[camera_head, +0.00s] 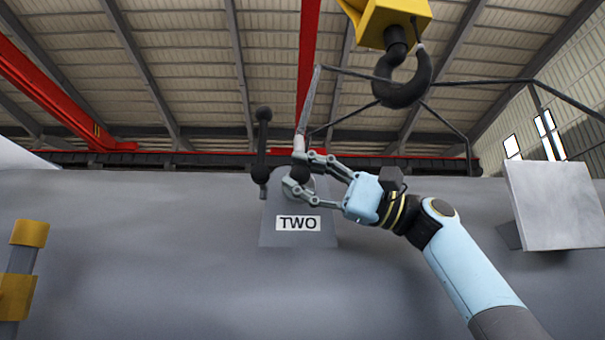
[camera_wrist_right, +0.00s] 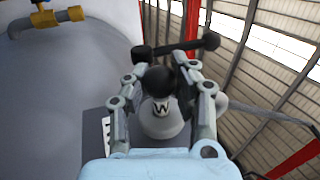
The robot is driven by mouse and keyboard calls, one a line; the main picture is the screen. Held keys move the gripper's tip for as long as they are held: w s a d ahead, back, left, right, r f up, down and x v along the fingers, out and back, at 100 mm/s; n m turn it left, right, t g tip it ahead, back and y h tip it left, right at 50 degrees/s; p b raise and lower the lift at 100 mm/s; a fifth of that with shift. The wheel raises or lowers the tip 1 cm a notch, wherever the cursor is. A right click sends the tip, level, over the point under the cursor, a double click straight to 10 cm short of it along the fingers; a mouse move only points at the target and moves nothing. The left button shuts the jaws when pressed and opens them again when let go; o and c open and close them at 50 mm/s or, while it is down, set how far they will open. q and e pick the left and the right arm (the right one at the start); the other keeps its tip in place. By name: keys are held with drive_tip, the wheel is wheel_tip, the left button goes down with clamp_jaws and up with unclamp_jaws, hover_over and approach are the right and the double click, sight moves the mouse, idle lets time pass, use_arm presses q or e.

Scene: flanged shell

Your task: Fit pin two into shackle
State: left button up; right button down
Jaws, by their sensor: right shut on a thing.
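My right gripper (camera_head: 298,172) is at the lifting point in the middle, in front of the plate marked TWO (camera_head: 270,238). Its fingers are shut around a dark rounded piece, which shows in the wrist view as a black ball (camera_wrist_right: 160,80) above a white band lettered W. A dark bar with knobbed ends (camera_head: 262,145) stands just left of the fingertips; in the wrist view it crosses beyond them (camera_wrist_right: 178,47). A pale sling end (camera_head: 299,142) meets the fingers from above. The fingers hide the joint, so I cannot tell whether a pin sits in the shackle. My left gripper is out of view.
A yellow crane block with a black hook (camera_head: 405,85) hangs above right. The large grey shell (camera_head: 150,260) fills the lower view. A yellow-banded pipe (camera_head: 20,270) is at left, a grey panel (camera_head: 555,205) at right.

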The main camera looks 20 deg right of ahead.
drive_tip(key=shift+w+d, duration=0.2)
drive_tip(key=shift+w, duration=0.4)
drive_tip(key=shift+w+d, duration=0.15)
drive_tip(key=shift+w, duration=0.4)
drive_tip(key=shift+s, duration=0.1)
drive_tip(key=s+a, duration=0.2)
drive_tip(key=s, duration=0.5)
drive_tip(key=shift+s+b, duration=0.2)
drive_tip(key=shift+b, duration=0.1)
idle(0.7)
drive_tip(key=shift+a, duration=0.1)
drive_tip(key=shift+w+d, duration=0.3)
drive_tip(key=shift+w, duration=0.8)
drive_tip(key=shift+w+d, duration=0.3)
drive_tip(key=shift+w, duration=0.75)
drive_tip(key=shift+w+d, duration=0.3)
drive_tip(key=shift+w, duration=0.8)
idle(0.9)
drive_tip(key=shift+w+d, duration=0.1)
drive_tip(key=shift+w, duration=0.2)
drive_tip(key=shift+w+d, duration=0.1)
drive_tip(key=shift+w, duration=0.2)
drive_tip(key=c, duration=1)
unclamp_jaws()
drive_tip(key=shift+r, duration=0.1)
